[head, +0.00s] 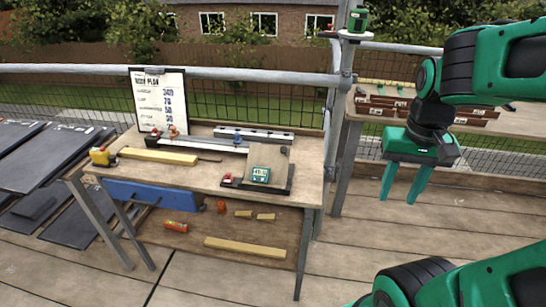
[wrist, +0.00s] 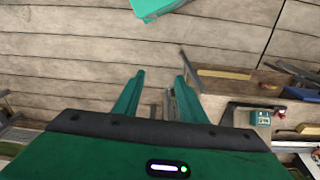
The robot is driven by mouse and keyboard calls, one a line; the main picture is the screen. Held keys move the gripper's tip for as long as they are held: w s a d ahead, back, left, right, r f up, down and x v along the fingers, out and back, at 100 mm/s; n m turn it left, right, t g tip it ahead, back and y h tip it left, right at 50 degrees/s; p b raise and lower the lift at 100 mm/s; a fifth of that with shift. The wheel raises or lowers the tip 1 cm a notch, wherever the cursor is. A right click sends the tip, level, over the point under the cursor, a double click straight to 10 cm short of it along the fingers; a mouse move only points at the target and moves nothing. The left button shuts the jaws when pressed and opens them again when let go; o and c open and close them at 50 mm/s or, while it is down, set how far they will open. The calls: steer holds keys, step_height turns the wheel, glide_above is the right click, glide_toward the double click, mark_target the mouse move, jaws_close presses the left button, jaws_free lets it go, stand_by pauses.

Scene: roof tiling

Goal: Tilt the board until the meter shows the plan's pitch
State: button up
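A small tan board (head: 267,156) stands tilted on a dark base at the right end of the workbench (head: 205,180). A green meter (head: 260,174) with a pale display sits at the board's lower front; its digits are too small to read surely. The meter also shows in the wrist view (wrist: 262,118). The roof plan (head: 160,100) is a white sheet on a clipboard at the back left of the bench, with a column of small numbers. My gripper (head: 397,200) is open and empty, right of the bench and apart from the board. Its fingers also show in the wrist view (wrist: 160,75).
A long rail tool (head: 200,145) lies along the bench, with a yellow tape measure (head: 102,156) at its left end. A scaffold post (head: 338,110) stands between bench and gripper. Deck in front is clear.

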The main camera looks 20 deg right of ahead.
steer(key=w+a+r+t+h, duration=0.15)
steer(key=w+a, duration=0.25)
steer(key=w, duration=1.1)
steer(key=t, duration=0.2)
glide_toward(284, 149)
steer(key=shift+n, duration=0.3)
steer(key=x, duration=0.8)
jaws_close()
